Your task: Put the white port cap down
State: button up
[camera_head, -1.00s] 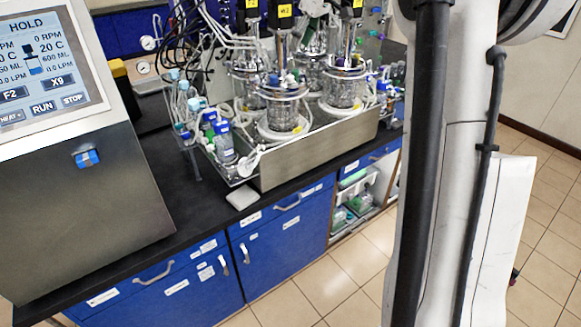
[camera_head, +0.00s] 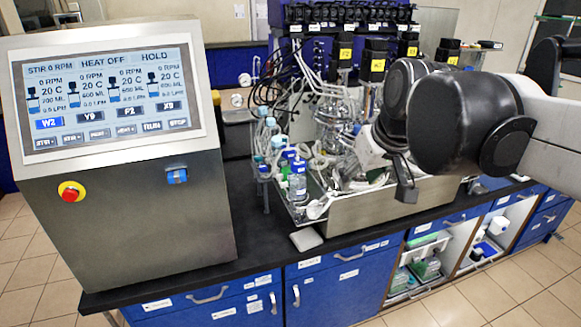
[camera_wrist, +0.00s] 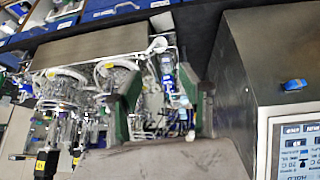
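I cannot make out a white port cap for certain in either view. My gripper (camera_head: 404,188) hangs in front of the glass vessels, above the metal tray, in the head view. In the wrist view my gripper (camera_wrist: 160,75) shows two green-padded fingers standing apart, with bottles and tubing behind the gap and no held cap visible. A small white flat block (camera_head: 305,239) lies on the black bench just outside the tray's front left corner; it also shows in the wrist view (camera_wrist: 162,22). My arm hides part of the vessels.
The metal tray (camera_head: 375,210) holds glass vessels, blue-capped bottles (camera_head: 298,180) and tubing. A white looped fitting (camera_head: 318,208) sits at its front corner. The control console (camera_head: 140,220) with screen stands at left. Black bench top (camera_head: 262,245) is bare between console and tray.

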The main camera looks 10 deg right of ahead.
jog(key=s+a+f+m+t, duration=0.1)
jog(key=s+a+f, duration=0.2)
jog(key=s+f, duration=0.6)
jog(key=shift+s+f, duration=0.3)
jog(key=shift+s, duration=0.5)
jog(key=shift+a, duration=0.1)
notch_tip(320, 180, down, 12)
jog(key=b, duration=1.1)
jog(key=shift+r+b, duration=0.15)
jog(key=shift+b, duration=0.2)
